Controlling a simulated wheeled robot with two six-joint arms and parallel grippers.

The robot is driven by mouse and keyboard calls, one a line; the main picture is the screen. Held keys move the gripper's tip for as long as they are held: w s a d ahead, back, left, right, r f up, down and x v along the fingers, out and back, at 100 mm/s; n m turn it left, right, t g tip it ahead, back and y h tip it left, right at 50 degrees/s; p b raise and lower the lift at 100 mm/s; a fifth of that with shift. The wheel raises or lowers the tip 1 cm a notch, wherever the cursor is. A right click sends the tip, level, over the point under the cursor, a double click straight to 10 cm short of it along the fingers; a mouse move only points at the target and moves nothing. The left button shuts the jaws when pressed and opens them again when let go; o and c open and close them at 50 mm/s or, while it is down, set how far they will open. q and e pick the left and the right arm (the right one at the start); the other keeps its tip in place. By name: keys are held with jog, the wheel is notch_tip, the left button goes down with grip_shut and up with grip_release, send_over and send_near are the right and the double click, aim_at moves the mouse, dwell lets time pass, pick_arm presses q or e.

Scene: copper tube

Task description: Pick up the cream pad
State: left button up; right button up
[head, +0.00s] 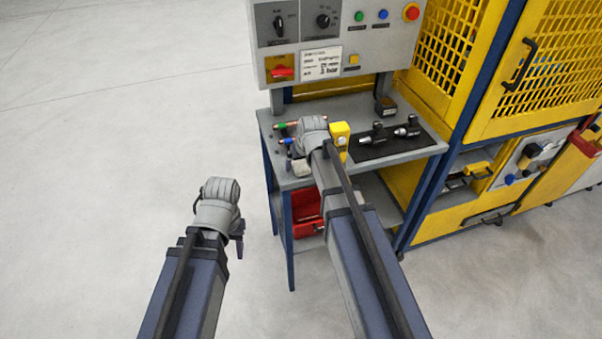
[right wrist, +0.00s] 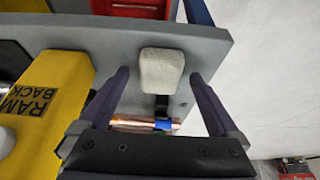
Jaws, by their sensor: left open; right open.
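The cream pad (head: 302,169) lies near the front left edge of the grey bench, partly beside my right arm. In the right wrist view the pad (right wrist: 161,68) is a pale rounded block, seen between the tips of my right gripper (right wrist: 159,74). That gripper is open, with a gap on both sides of the pad. In the head view my right gripper (head: 303,150) is over the bench, its fingers mostly hidden by the wrist. My left gripper (head: 238,236) is open and empty over the floor, left of the bench.
A copper tube with a blue band (right wrist: 145,124) lies close to the pad; one with a green band (head: 282,126) lies behind. A yellow block (head: 339,131) stands right of my wrist. Black tools lie on a dark mat (head: 390,148). A control panel (head: 335,45) rises behind.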

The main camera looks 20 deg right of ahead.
aim_at(302, 165)
jog(key=shift+f, duration=0.1)
grip_shut()
notch_tip(302, 165, up, 10)
jog(key=p, duration=1)
dwell(0.5)
